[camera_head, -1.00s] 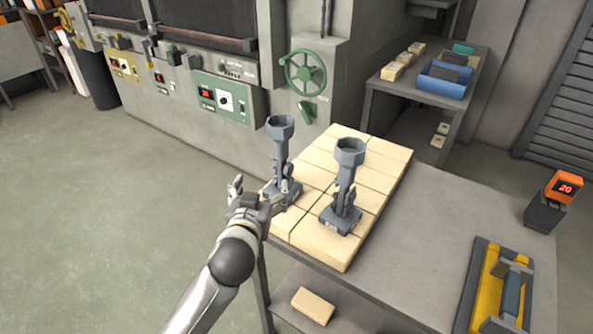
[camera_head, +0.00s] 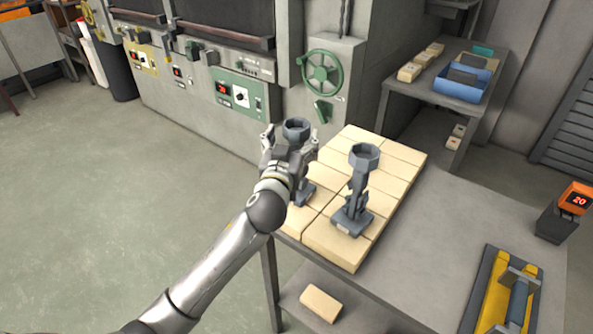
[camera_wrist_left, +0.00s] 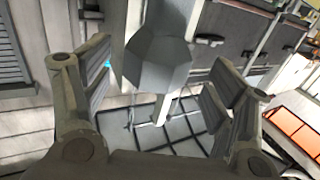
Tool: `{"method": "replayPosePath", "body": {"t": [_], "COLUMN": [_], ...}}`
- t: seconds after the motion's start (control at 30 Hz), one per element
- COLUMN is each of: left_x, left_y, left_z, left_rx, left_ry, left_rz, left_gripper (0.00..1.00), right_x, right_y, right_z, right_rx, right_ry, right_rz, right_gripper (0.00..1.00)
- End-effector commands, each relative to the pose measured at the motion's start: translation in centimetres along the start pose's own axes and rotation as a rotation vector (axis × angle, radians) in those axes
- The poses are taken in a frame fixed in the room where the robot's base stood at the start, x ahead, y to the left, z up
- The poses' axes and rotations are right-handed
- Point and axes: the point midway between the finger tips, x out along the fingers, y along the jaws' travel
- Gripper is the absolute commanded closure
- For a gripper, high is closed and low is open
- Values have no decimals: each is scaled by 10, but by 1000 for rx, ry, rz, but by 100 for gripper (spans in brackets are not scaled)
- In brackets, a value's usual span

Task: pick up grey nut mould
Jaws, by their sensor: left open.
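Two grey moulds with hexagonal cup tops stand upright on pale bricks on the table. The left mould (camera_head: 297,128) is partly hidden behind my left gripper (camera_head: 289,150), which is raised level with its upper part. The other mould (camera_head: 355,189) stands to its right, untouched. In the left wrist view my left gripper (camera_wrist_left: 155,115) is open, its fingers spread on either side of a faceted grey mould body (camera_wrist_left: 157,60), with gaps showing on both sides. The pictures do not show which mould is the nut one. My right gripper is not in view.
The pale bricks (camera_head: 387,147) cover the table's left part; the grey table top (camera_head: 440,215) is clear in the middle. A yellow fixture (camera_head: 492,300) and an orange display (camera_head: 575,198) are at right. The furnace with a green handwheel (camera_head: 322,74) stands behind.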

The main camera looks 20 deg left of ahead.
Motion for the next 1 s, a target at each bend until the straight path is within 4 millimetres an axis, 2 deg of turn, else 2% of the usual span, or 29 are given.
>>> {"method": "replayPosePath", "body": {"t": [0.1, 0.3, 0.67, 1.0], "left_x": [15, 34, 38, 38], "left_y": [2, 3, 3, 3], "left_z": [-2, 0, 2, 2], "left_rx": [4, 2, 1, 1], "left_ry": [-1, 0, 0, 0], "left_rz": [-1, 0, 0, 0], "left_gripper": [21, 21, 22, 66], "right_x": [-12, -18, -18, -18], "right_y": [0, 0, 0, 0], "right_z": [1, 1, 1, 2], "right_rx": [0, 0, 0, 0], "right_ry": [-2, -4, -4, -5], "right_rz": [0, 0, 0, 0], "right_gripper": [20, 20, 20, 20]}}
